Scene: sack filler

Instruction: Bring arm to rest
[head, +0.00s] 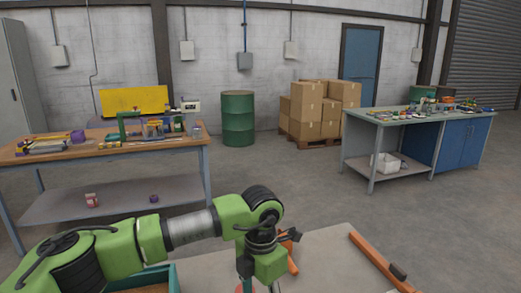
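My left arm (185,228) is green with black joints and a grey metal link. It reaches in from the lower left and bends down over the near grey table top (335,262). My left gripper (262,287) points down at the bottom edge of the head view. Its fingertips are mostly cut off, so I cannot tell whether it is open or shut or holds anything. My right arm and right gripper are not in view.
Near my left gripper are an orange part (291,256), an orange bar (376,258) and a teal-rimmed box (160,270). A wooden workbench (195,143) stands left, a blue-doored bench (455,145) right. A green drum (238,120) and stacked cartons (308,110) stand behind open floor.

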